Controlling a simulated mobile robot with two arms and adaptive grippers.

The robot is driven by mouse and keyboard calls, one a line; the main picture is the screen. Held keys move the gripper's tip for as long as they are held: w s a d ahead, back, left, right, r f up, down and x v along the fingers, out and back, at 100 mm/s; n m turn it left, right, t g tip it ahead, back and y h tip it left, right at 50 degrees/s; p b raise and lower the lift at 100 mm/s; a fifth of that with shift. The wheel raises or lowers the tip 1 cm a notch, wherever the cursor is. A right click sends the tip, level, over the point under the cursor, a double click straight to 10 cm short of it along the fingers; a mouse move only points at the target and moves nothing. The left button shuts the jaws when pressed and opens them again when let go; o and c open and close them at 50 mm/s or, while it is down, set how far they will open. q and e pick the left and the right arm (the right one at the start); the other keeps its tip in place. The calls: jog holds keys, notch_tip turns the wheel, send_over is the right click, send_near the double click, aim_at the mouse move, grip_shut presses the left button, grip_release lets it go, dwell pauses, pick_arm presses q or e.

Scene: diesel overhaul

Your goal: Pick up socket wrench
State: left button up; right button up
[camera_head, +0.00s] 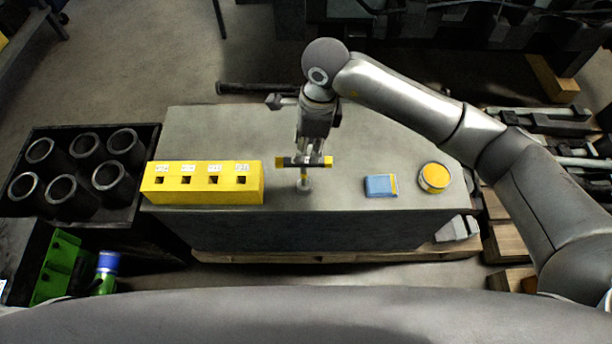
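The socket wrench (304,173) is T-shaped, with a dark crossbar, yellow ends and a short stem with a grey socket. It is upright over the grey bench top (365,135), near its front edge; whether the socket touches the top is unclear. My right gripper (306,152) points down from above, with its fingertips at the middle of the crossbar. The fingers overlap the bar, so I cannot tell whether they are closed on it. My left gripper is not in view.
Left of the wrench is a yellow block (200,196) with several square holes. Right of it are a blue box (381,187) and a round yellow tin (434,178). A black crate (146,177) of cylinder sleeves stands at far left. The bench top behind is mostly clear.

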jog(key=f, duration=0.4)
jog(key=shift+s+a, duration=0.1)
jog(key=shift+a, duration=0.2)
jog(key=p, duration=0.1)
send_over(302, 184)
jog(key=shift+w+f, duration=0.15)
jog(key=shift+f, duration=1.45)
jog(key=shift+w+f, duration=0.1)
jog(key=shift+f, duration=1.45)
jog(key=shift+c, duration=0.3)
grip_shut()
